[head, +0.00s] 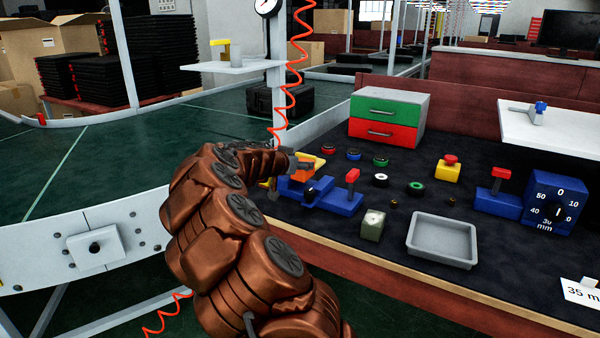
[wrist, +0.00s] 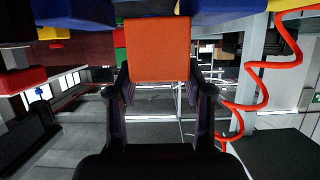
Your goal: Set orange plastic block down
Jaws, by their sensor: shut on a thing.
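The orange plastic block (wrist: 158,48) is held between the two fingertips of my gripper (wrist: 160,82) in the wrist view. In the head view the orange block (head: 306,165) shows just past the end of my arm, partly hidden by it. My gripper (head: 297,163) is shut on the block, by the left edge of the dark worktop, close to a blue fixture with a red-topped lever (head: 340,203). I cannot tell whether the block touches the fixture.
Behind stands a cabinet with green and red drawers (head: 387,120). Several coloured rings, a grey tray (head: 442,240), a red-topped yellow button box (head: 448,168) and a blue dial box (head: 552,203) occupy the dark worktop (head: 330,245). A red coiled cord (head: 283,115) hangs close behind my gripper.

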